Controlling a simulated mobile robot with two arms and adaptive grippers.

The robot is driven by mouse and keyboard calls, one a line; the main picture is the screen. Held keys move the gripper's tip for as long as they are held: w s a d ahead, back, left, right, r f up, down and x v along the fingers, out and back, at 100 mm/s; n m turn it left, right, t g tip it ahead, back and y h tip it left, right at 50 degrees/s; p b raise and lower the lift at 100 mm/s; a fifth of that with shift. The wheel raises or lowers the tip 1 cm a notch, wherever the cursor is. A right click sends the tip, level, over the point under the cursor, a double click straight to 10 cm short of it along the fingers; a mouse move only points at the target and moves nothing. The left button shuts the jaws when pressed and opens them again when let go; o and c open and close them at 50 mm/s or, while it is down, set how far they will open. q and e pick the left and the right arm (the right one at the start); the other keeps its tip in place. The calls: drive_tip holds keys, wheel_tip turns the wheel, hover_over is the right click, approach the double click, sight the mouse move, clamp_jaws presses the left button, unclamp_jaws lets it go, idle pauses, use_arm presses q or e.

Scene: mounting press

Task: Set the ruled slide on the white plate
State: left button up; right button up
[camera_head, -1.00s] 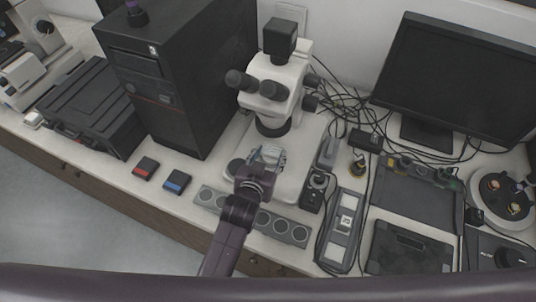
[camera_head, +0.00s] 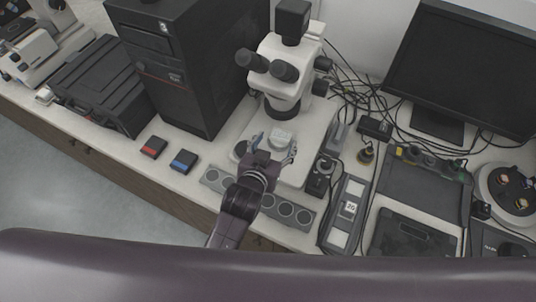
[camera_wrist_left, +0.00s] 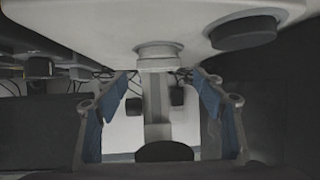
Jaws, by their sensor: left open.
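The white plate (camera_head: 281,138) is a small raised disc on the microscope's pale base, under its lens. It also shows edge-on in the left wrist view (camera_wrist_left: 158,50), where the scene appears upside down. I cannot make out the ruled slide clearly; faint pale marks show on the plate, but I cannot tell whether they are the slide. My left gripper (camera_head: 275,147) is open, its blue-padded fingers spread wide at the front of the plate. In the left wrist view the space between the fingers (camera_wrist_left: 160,110) looks empty. My right gripper is not in view.
The microscope (camera_head: 283,62) overhangs the plate. A black disc (camera_wrist_left: 243,32) sits beside the plate on the base. A grey strip with round wells (camera_head: 285,208) lies in front. Red (camera_head: 153,147) and blue (camera_head: 184,161) boxes lie left; a joystick unit (camera_head: 321,175) stands right.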

use_arm(q)
drive_tip(key=b+v, duration=0.1)
drive_tip(key=v, duration=0.8)
drive_tip(key=shift+s, duration=0.1)
